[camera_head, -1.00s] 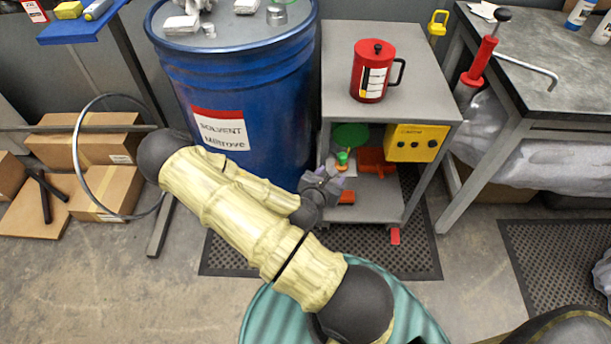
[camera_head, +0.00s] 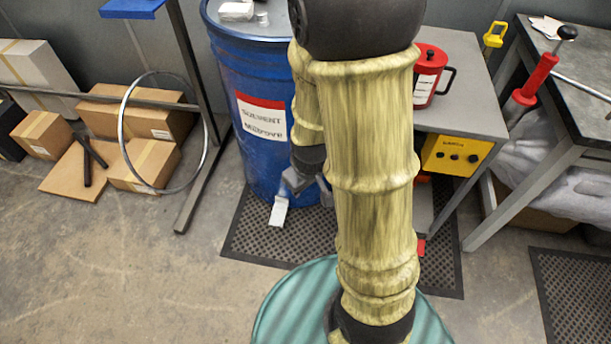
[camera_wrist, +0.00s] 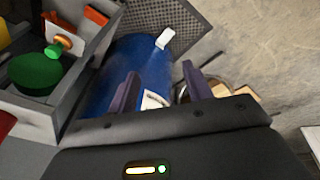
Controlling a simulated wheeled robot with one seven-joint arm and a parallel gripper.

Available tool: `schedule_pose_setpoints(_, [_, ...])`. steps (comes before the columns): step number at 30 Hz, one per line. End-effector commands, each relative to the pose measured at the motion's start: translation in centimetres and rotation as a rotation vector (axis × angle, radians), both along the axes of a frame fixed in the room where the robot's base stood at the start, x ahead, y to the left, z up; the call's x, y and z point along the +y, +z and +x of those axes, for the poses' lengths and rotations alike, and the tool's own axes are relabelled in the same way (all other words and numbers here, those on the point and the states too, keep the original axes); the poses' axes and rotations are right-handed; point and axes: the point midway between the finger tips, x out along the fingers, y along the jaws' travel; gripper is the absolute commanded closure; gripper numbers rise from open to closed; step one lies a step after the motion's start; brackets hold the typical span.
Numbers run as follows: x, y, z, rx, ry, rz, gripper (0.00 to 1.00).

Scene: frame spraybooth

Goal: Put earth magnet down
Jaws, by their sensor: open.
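A small orange, yellow and green piece (camera_wrist: 62,46), which looks like the earth magnet though I cannot be sure, stands at the edge of a green disc (camera_wrist: 36,74) on the grey cart's lower shelf in the wrist view. My arm hides both in the head view. My gripper (camera_wrist: 162,80) is open, with nothing between its two dark fingers. In the head view my gripper (camera_head: 308,186) hangs in front of the blue drum, left of the cart, apart from the piece.
The blue solvent drum (camera_head: 228,80) stands close behind my gripper. A white tag (camera_head: 279,211) shows at its foot. The cart (camera_head: 465,90) carries a red canister (camera_head: 427,80) and a yellow box (camera_head: 450,154). Floor at front left is clear.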

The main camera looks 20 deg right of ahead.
Motion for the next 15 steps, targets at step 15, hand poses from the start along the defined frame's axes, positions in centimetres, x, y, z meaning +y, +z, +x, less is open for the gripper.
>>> schedule_pose_setpoints(15, [1.7,7.5,-3.8,0.014,-0.31,0.127,0.5])
